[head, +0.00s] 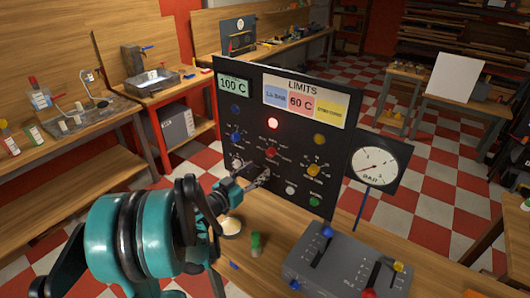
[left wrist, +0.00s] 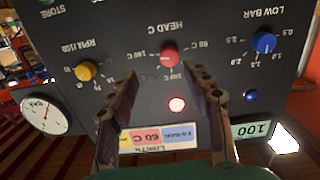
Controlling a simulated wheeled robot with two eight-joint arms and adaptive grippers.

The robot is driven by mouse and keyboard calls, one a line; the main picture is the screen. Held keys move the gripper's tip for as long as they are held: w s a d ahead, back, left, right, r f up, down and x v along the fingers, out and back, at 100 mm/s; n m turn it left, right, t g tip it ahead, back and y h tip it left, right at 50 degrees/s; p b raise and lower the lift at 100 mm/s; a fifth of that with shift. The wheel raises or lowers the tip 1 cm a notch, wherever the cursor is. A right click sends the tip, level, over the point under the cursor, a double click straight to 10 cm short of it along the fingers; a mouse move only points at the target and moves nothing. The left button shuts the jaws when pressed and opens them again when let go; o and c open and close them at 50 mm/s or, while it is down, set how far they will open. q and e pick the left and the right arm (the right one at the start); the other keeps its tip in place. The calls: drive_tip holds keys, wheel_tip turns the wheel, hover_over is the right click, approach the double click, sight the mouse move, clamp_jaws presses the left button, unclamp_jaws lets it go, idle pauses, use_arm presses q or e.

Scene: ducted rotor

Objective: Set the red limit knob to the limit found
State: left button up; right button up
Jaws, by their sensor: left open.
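The red limit knob (head: 271,151) sits on the black panel (head: 226,165) under the lit red lamp (head: 273,123). In the upside-down left wrist view the red knob (left wrist: 169,54) is labelled HEAD C and has a scale around it. A card headed LIMITS (head: 303,87) shows 60 C on its red part. My left gripper (head: 262,181) is open in front of the panel, just below the red knob in the head view. In the wrist view its fingers (left wrist: 163,78) stand apart, one to each side below the knob. My right gripper is not in view.
A blue knob (head: 236,138) and a yellow knob (head: 313,170) flank the red one. A green display (head: 233,84) reads 100 C. A round gauge (head: 377,165) stands right of the panel. A grey lever box (head: 335,268) and a green-capped item (head: 256,243) are on the bench.

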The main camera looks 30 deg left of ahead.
sight(269, 154)
use_arm(q)
drive_tip(key=shift+y, duration=0.3)
drive_tip(key=w, duration=0.5)
drive_tip(key=w+b, duration=0.1)
drive_tip(key=w, duration=0.1)
drive_tip(key=shift+w+a+r, duration=0.2)
drive_tip(key=shift+w+a, duration=0.15)
clamp_jaws()
